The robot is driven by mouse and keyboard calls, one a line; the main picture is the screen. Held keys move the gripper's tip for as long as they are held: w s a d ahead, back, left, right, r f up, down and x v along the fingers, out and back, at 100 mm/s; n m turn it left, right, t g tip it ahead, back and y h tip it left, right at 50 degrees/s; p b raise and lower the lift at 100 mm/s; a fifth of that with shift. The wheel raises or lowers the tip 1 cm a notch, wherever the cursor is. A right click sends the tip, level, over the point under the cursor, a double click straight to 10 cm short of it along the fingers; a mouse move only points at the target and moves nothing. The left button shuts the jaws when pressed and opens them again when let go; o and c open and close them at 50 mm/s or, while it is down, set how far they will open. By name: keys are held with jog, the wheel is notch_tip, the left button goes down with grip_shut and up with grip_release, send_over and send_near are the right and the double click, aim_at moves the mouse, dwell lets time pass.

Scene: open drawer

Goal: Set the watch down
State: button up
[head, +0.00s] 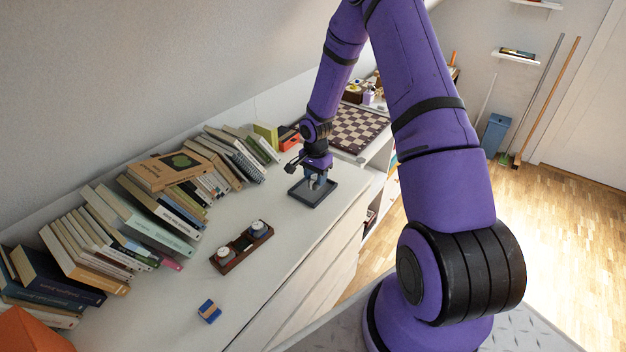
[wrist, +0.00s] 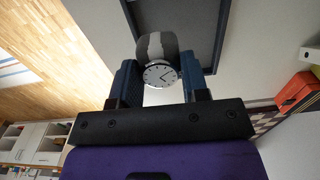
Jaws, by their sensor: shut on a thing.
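The watch (wrist: 160,74), with a round white dial and a grey strap, sits between the fingers of my gripper (wrist: 166,70) in the wrist view. The gripper is shut on it. A dark rectangular tray (wrist: 214,42) shows beyond the watch in that view. In the head view, my gripper (head: 314,182) points down at the dark tray (head: 303,200) on the white top. The watch is small there and hard to make out. I cannot tell whether it touches the tray.
A brown wooden stand (head: 229,263) with two round pale-topped items lies nearer on the white top. A small blue and orange block (head: 209,311) lies in front. Leaning books (head: 150,215) line the wall. A chessboard (head: 358,129) and an orange box (head: 289,139) are farther back.

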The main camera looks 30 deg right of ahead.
aim_at(313, 179)
jog(key=w, duration=0.1)
jog(key=w+d, duration=0.1)
jog(key=shift+w+f, duration=0.15)
jog(key=shift+w, duration=0.25)
jog(key=shift+f, duration=1.75)
jog(key=o, duration=0.9)
jog(key=shift+f, duration=0.1)
jog(key=shift+o, duration=0.2)
